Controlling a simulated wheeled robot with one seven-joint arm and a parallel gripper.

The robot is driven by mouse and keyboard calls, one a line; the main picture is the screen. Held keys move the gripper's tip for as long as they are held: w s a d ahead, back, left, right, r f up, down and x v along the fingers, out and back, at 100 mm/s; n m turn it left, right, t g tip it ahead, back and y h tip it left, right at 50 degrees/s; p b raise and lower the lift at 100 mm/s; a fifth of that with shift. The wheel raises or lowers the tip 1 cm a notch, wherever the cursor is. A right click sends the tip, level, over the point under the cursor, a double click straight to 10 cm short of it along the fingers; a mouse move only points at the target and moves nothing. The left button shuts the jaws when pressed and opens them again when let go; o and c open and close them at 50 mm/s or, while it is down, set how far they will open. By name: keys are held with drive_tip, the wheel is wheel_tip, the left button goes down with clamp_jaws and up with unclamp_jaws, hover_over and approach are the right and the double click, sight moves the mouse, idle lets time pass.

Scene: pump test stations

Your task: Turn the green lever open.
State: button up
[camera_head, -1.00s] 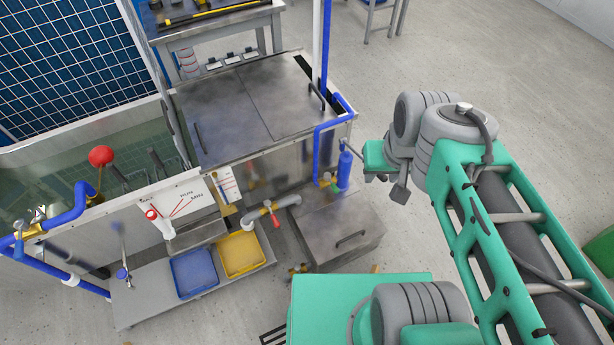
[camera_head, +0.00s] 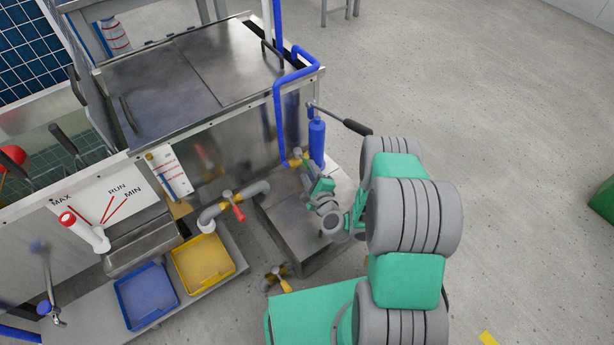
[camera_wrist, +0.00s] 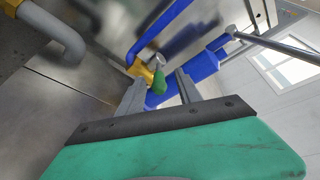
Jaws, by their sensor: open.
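The green lever (camera_wrist: 160,84) shows in the wrist view as a short green handle on a brass valve (camera_wrist: 142,72), beside the blue pipe and blue cylinder. My gripper (camera_wrist: 160,79) is open, and its two grey fingers point toward the lever, one on each side of it in the picture. I cannot tell whether they touch it. In the head view my gripper (camera_head: 308,172) is low beside the brass valve (camera_head: 295,159), and the lever cannot be told apart from my green gripper body there.
A blue cylinder (camera_head: 317,142) with a black-handled bar (camera_head: 345,121) stands just above my gripper. The steel tank (camera_head: 190,85) and blue pipe (camera_head: 280,115) are close by. A red-handled valve (camera_head: 232,205), yellow tray (camera_head: 203,262) and blue tray (camera_head: 147,296) lie left.

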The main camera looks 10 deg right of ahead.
sight(304, 161)
drive_tip(key=shift+m+h, duration=0.3)
drive_tip(key=shift+m, duration=0.2)
drive_tip(key=x, duration=0.5)
drive_tip(key=d+f+x, duration=0.1)
drive_tip(key=x, duration=0.1)
drive_tip(key=shift+f, duration=0.15)
drive_tip(key=c, duration=0.9)
drive_tip(key=shift+w, duration=0.1)
